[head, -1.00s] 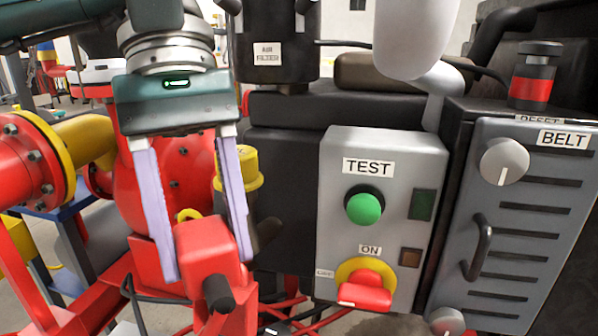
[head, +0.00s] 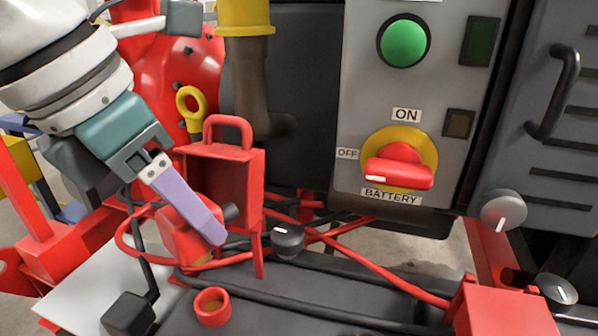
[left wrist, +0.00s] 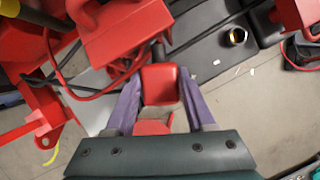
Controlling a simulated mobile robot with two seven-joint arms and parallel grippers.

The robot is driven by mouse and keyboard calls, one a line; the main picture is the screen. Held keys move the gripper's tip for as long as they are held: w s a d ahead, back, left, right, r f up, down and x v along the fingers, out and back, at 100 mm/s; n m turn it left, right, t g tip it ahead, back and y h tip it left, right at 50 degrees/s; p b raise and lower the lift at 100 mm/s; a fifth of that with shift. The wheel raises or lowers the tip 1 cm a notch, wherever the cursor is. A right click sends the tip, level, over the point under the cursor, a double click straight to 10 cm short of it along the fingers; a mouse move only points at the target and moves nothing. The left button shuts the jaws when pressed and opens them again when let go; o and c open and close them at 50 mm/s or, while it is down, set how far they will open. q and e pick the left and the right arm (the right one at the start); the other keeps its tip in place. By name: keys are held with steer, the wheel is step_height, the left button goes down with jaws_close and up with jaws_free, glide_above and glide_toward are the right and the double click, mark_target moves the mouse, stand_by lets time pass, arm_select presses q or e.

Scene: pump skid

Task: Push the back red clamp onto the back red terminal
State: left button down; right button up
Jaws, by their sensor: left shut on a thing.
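The red clamp (head: 182,236) is a red block with a dark round stub. My left gripper (head: 205,225) is shut on it, with one lilac finger across its near face. In the left wrist view the clamp (left wrist: 160,84) sits between both fingers. A red ring-shaped terminal (head: 212,307) stands on the black battery top, below and slightly right of the clamp in the head view. A gap shows between them. My right gripper is not in view.
A red box with a handle (head: 220,165) stands just behind the clamp. A dark knob (head: 287,242) and red and black cables (head: 330,240) lie right of it. A grey panel with a red-yellow switch (head: 398,165) rises behind. A red block (head: 495,308) is at the front right.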

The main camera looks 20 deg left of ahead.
mark_target(199, 250)
arm_select(q)
steer(key=shift+f, duration=0.2)
step_height(199, 250, down, 5)
steer(key=b, duration=0.4)
steer(key=shift+f, duration=0.15)
steer(key=shift+b, duration=0.45)
stand_by(0.8)
steer(key=shift+f+b, duration=1.6)
steer(key=shift+b, duration=0.3)
stand_by(0.3)
steer(key=shift+c, duration=0.9)
jaws_free()
